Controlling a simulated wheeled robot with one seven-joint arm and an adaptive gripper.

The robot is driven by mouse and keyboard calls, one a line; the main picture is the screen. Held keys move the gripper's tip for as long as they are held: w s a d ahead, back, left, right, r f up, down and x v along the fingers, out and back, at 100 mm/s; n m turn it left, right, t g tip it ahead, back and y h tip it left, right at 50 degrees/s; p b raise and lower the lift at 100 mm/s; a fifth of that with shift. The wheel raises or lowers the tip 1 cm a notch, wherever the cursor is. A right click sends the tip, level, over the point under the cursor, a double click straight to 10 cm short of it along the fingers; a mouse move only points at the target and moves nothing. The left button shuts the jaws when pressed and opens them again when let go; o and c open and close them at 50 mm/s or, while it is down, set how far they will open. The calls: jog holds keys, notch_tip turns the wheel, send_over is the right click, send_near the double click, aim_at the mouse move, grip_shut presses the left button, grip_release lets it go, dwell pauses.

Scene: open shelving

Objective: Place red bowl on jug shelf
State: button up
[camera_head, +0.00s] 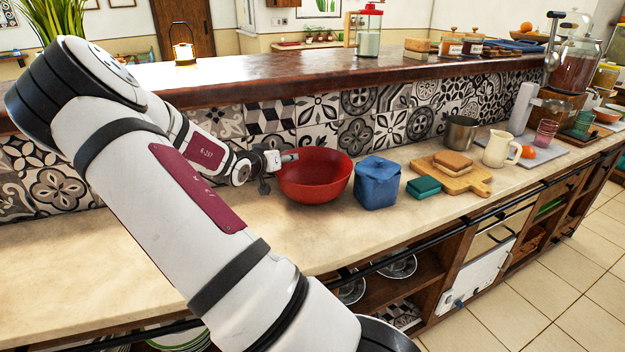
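The red bowl (315,180) stands upright on the stone counter, left of a blue box-like container. My gripper (277,172) is at the bowl's left rim. One finger reaches over the rim, and the other hangs outside the left wall. The fingers look spread apart; contact with the wall is unclear. A cream jug (501,149) stands on the counter to the right. Open shelves (415,276) lie under the counter, and glassware shows on them. I see no jug on the visible parts of these shelves, and much of them is hidden by the counter and my arm.
The blue container (377,184) stands close to the bowl's right. Beyond it are a green box (423,187), a wooden board (470,182) and a metal pot (461,132). A dark raised ledge (270,78) runs behind. The counter's front before the bowl is clear.

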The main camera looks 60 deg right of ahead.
grip_shut()
jog(key=shift+r, duration=0.1)
